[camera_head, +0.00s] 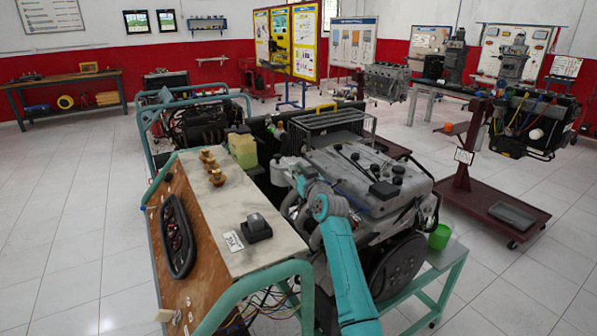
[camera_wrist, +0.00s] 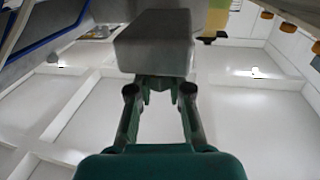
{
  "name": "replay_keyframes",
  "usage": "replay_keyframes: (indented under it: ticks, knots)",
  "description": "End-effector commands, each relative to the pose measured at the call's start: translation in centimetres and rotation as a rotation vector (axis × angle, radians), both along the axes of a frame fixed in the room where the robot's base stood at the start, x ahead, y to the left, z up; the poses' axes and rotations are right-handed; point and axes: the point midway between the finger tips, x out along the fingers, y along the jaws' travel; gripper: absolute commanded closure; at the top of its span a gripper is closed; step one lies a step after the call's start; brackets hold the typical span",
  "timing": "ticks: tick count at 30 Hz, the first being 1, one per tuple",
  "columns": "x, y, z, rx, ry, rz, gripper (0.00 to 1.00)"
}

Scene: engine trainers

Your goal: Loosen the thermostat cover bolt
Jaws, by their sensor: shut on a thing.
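In the wrist view my gripper (camera_wrist: 160,84) has dark green fingers closed in at the lower edge of a smooth grey block-shaped part (camera_wrist: 155,42). The part hides the fingertips' far side, so the exact contact is unclear. In the head view my turquoise arm reaches up from the bottom to the near left corner of the grey engine (camera_head: 370,180). My gripper's fingers are hidden there behind the arm and wrist. I cannot make out the thermostat cover or its bolt as separate parts in either view.
A bench panel (camera_head: 262,242) with brass-coloured fittings (camera_head: 212,168) and a dark steering wheel (camera_head: 178,238) lies left of the engine. A yellowish tank (camera_head: 242,150) stands behind it. A green bucket (camera_head: 439,237) is at the right. Open tiled floor lies around.

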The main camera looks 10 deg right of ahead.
Motion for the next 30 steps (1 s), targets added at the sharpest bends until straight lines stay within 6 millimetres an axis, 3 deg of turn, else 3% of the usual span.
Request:
replay_keyframes:
  ticks: [21, 30]
  knots:
    - [0.00, -0.12, -0.29, 0.002, 0.001, 0.288, 1.00]
    - [-0.08, -0.04, -0.17, 0.001, -0.004, 0.313, 1.00]
